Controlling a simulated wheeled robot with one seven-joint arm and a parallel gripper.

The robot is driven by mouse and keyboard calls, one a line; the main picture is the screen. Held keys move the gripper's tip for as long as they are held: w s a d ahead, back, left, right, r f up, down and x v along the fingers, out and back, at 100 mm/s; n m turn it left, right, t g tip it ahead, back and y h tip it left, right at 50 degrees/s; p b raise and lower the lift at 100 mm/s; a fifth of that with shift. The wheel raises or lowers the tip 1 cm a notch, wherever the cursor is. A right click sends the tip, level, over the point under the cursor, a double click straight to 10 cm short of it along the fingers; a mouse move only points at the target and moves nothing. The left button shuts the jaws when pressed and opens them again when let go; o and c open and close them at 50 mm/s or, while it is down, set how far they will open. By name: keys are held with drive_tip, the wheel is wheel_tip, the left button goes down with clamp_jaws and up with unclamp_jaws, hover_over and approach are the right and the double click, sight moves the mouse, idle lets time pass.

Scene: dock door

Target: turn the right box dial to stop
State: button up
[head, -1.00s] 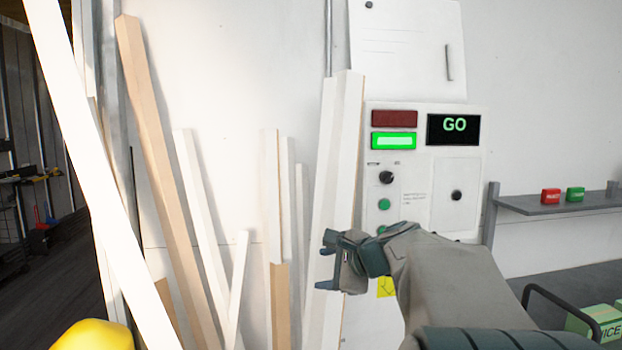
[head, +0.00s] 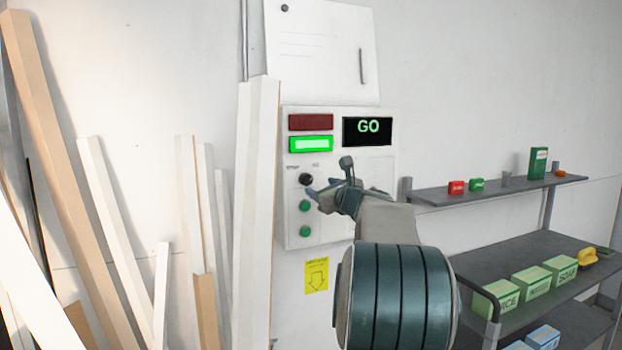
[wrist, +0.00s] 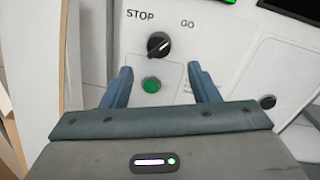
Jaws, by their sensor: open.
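A white control box (head: 291,215) hangs on the wall, with a black dial (head: 305,179) on its left side. In the wrist view the dial (wrist: 158,45) sits below the STOP and GO labels; its pointer seems turned toward GO, though the mark is small. The display (head: 367,131) reads GO and the green lamp (head: 311,144) is lit. My gripper (head: 329,178) is open in front of the box, close to the dial. In the wrist view its fingertips (wrist: 159,69) are apart, with the dial just beyond the gap, not between them.
A second black knob (wrist: 267,102) is on the box's right panel. Upright planks (head: 250,210) lean on the wall just left of the box. A shelf (head: 440,198) and a rack with boxes (head: 535,280) stand at right.

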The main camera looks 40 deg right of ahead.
sight(310, 182)
drive_tip(key=w, duration=0.2)
drive_tip(key=w+p, duration=0.1)
drive_tip(key=w, duration=0.1)
drive_tip(key=w+d+p, duration=0.1)
drive_tip(key=w, duration=0.2)
drive_tip(key=shift+s, duration=0.1)
drive_tip(key=c, duration=1)
